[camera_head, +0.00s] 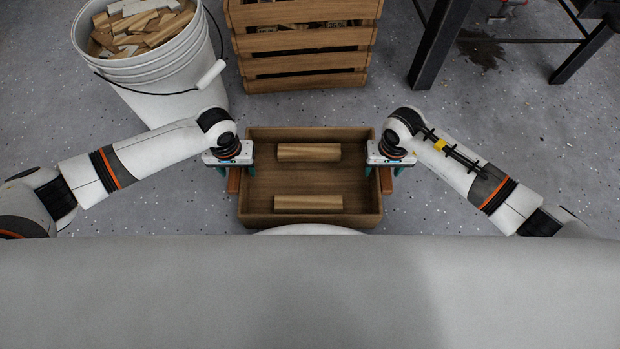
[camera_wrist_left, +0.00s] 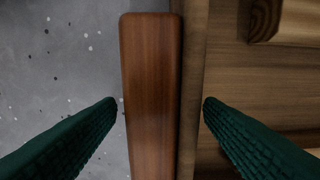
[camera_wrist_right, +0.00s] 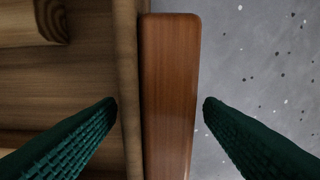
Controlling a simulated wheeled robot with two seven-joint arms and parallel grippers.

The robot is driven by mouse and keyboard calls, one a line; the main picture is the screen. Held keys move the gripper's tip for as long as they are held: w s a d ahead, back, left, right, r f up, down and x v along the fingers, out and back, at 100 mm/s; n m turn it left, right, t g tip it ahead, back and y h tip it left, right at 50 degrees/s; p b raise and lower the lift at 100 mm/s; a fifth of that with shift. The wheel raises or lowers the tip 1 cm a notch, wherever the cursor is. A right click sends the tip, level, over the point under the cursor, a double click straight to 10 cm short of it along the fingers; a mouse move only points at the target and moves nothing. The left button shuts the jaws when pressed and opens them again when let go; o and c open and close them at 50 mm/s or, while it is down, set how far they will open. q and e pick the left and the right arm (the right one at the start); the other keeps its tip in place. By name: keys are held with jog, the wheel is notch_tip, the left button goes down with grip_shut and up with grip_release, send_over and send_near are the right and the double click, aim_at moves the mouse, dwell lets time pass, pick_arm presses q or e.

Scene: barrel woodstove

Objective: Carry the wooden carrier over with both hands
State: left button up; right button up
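The wooden carrier (camera_head: 312,219) is an open shallow box on the floor in front of me, with a reddish-brown handle on each side. Two pale wood pieces lie in it, one toward the back (camera_head: 308,152) and one toward the front (camera_head: 308,202). My left gripper (camera_head: 238,172) is at the left handle; in the left wrist view its green fingers (camera_wrist_left: 160,103) stand apart on either side of the handle (camera_wrist_left: 152,90) and the carrier wall. My right gripper (camera_head: 385,172) is likewise open around the right handle (camera_wrist_right: 170,90), with gaps visible in the right wrist view (camera_wrist_right: 160,103).
A white bucket (camera_head: 165,85) of wood scraps stands at the back left. A slatted wooden crate (camera_head: 305,65) stands behind the carrier. Dark metal legs (camera_head: 435,45) rise at the back right. Speckled grey floor is clear to the right of the carrier.

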pick_arm(q)
grip_shut()
pick_arm(e)
grip_shut()
pick_arm(q)
jog(key=shift+r, duration=0.2)
pick_arm(e)
jog(key=shift+r, duration=0.2)
